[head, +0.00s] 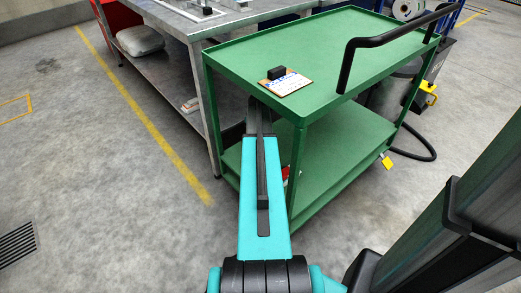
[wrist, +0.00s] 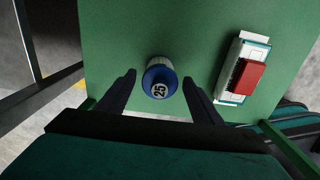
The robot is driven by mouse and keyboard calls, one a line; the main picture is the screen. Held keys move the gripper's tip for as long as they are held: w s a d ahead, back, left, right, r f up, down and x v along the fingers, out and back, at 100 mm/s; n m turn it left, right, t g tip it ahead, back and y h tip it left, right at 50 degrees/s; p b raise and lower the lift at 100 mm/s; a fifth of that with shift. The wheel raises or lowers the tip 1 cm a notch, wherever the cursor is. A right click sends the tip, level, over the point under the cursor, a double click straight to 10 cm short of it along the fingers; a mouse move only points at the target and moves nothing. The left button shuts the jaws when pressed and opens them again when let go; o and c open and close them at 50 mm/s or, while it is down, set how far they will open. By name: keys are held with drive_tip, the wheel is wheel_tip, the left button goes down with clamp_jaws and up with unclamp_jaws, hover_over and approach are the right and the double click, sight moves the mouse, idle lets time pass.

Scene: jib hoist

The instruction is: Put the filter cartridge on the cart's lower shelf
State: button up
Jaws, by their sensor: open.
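A round, blue-capped cylinder marked 25, which looks like the filter cartridge (wrist: 158,80), stands on the green lower shelf (wrist: 110,35) in the wrist view. A little of its pale body shows beyond the cap. My gripper (wrist: 159,79) is open, with one finger on each side of the cartridge and a visible gap at both. In the head view the green cart (head: 300,120) stands ahead, and my arm reaches in at its lower shelf (head: 330,165). My arm hides the gripper and cartridge there.
A red-and-white item (wrist: 248,76) lies on the shelf right of the cartridge. A clipboard with a black block (head: 285,84) lies on the cart's top. A workbench (head: 190,60) stands close on the left. The cart's corner posts stand near my arm.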

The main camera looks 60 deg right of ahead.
drive_tip(key=shift+r+p, duration=0.5)
drive_tip(key=shift+r, duration=1.9)
drive_tip(key=shift+w, duration=0.1)
drive_tip(key=shift+w+a+f, duration=0.15)
drive_tip(key=shift+a+f, duration=0.05)
drive_tip(key=shift+a, duration=0.1)
drive_tip(key=w+a+f+m+g, duration=0.1)
drive_tip(key=w+a+f+m, duration=0.1)
drive_tip(key=a+f, duration=0.65)
drive_tip(key=w+a+f+m+y, duration=0.1)
drive_tip(key=w+a+f+m, duration=0.15)
drive_tip(key=a, duration=1.05)
drive_tip(key=w+a+f+m+g, duration=0.1)
drive_tip(key=w+a+f+m, duration=0.1)
drive_tip(key=a+f, duration=0.6)
drive_tip(key=s+a+f+m+g, duration=0.1)
drive_tip(key=s+a+f+m, duration=0.1)
drive_tip(key=s+a, duration=0.3)
drive_tip(key=s+a+f+m+g, duration=0.1)
drive_tip(key=s+a+f+m, duration=0.2)
drive_tip(key=a, duration=1)
drive_tip(key=s+a+f+m+h, duration=0.1)
drive_tip(key=s+a+f+m, duration=0.2)
drive_tip(key=s+a, duration=0.6)
drive_tip(key=shift+g, duration=0.4)
drive_tip(key=shift+s, duration=0.1)
